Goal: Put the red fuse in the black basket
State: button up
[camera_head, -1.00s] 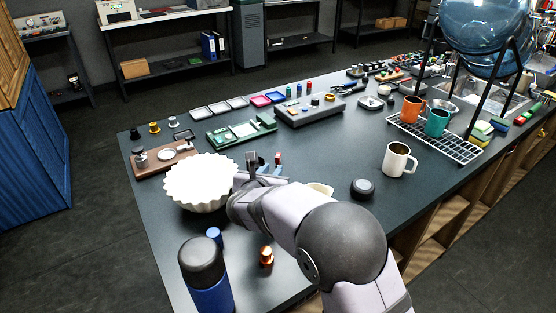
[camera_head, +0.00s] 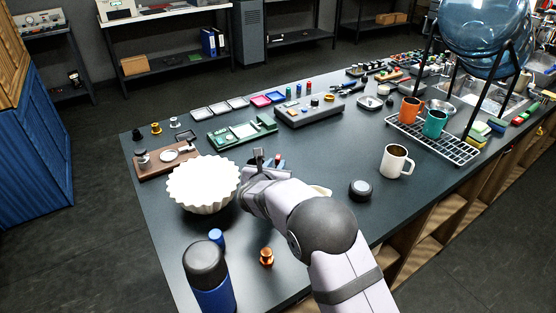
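My gripper (camera_head: 262,160) is low over the table, just right of the white fluted filter (camera_head: 203,183). Its fingers are small and partly hidden by my wrist, so I cannot tell their opening. A small reddish piece and bluish pieces show beside the fingers; I cannot tell if one is a fuse or is held. A small red upright cylinder (camera_head: 309,87), possibly the red fuse, stands at the grey device with a blue one near it. I cannot make out a black basket; the underside of the filter is hidden in shadow.
A blue bottle (camera_head: 212,285) and a copper piece (camera_head: 266,257) stand in front. A white mug (camera_head: 394,161) and a black puck (camera_head: 361,188) are to the right. The green board (camera_head: 243,132) and grey device (camera_head: 311,111) lie behind. Table between mug and device is clear.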

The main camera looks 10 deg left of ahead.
jog(key=shift+w+f, duration=0.2)
jog(key=shift+w, duration=0.15)
jog(key=shift+c, duration=0.7)
grip_shut()
jog(key=shift+r, duration=0.1)
notch_tip(320, 180, up, 10)
